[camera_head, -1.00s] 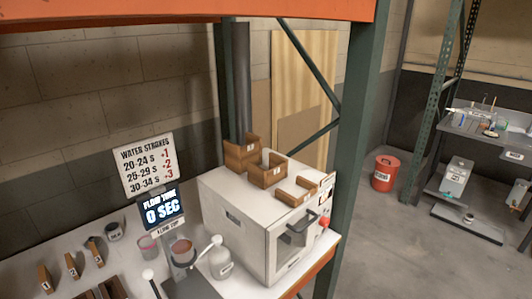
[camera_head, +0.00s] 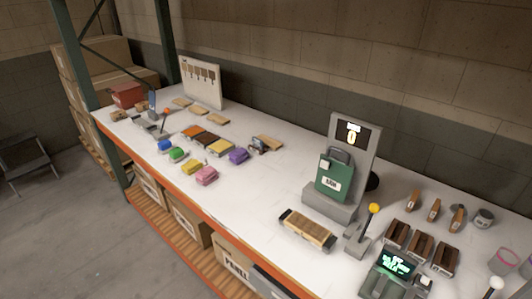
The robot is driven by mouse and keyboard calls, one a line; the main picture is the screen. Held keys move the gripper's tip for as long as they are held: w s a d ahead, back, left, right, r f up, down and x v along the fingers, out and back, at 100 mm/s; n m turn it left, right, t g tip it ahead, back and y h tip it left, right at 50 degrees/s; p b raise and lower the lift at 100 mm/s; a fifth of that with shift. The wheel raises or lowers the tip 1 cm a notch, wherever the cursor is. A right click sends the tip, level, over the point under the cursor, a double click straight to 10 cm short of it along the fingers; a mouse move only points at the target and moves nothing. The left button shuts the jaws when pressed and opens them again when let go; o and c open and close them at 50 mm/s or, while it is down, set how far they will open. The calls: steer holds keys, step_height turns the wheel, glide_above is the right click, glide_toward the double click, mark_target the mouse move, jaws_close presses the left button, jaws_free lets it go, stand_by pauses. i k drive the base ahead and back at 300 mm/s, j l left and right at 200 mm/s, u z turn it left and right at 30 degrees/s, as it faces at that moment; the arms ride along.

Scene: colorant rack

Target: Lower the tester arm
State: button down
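Nothing in the head view is clearly marked as the tester arm. A lever with a yellow knob (camera_head: 373,208) stands upright on a small grey base, right of a grey upright device (camera_head: 353,145) with a lit display reading 0. A green labelled object (camera_head: 333,178) sits on that device's front. A smaller lever with an orange knob (camera_head: 166,112) stands at the far left of the bench, tilted, beside a small dark post (camera_head: 152,102). I cannot tell which lever is the tester arm. My gripper is not in view.
The white bench (camera_head: 270,190) holds a wooden slatted piece (camera_head: 308,228), several coloured blocks, brown trays (camera_head: 420,247) and a green-lit display box (camera_head: 395,265). A pegboard (camera_head: 201,80) stands behind. Boxes sit below, and the floor at left is open around a step stool (camera_head: 28,160).

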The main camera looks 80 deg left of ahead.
mark_target(335, 182)
steer(key=u, duration=2.15)
steer(key=i+j+u, duration=0.15)
steer(key=i+j, duration=0.75)
steer(key=j, duration=0.25)
steer(key=i+j, duration=0.4)
steer(key=j, duration=0.15)
steer(key=i+j, duration=0.35)
steer(key=j, duration=0.15)
